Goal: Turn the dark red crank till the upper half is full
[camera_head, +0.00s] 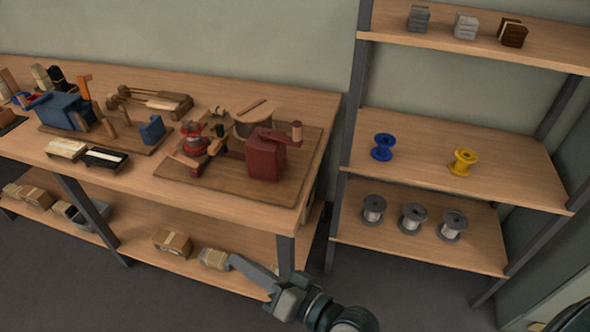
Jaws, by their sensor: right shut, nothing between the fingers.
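On the right end of the workbench a brown board (230,178) carries a dark red box (266,160). A dark red crank arm (275,136) lies across its top, with an upright wooden handle (296,131) at its right end. Behind it is a round wooden piece (254,117); I cannot make out its halves or how full it is. A smaller red device (193,139) stands at the board's left. My right gripper (233,259) is shut and empty, low in front of the bench, well away from the crank. My left gripper is out of view.
A blue machine (60,110) and two brushes (88,155) are on the bench's left. Boxes (172,242) lie on its lower shelf. The right rack holds a blue spool (383,147), a yellow spool (462,162) and grey spools (413,217).

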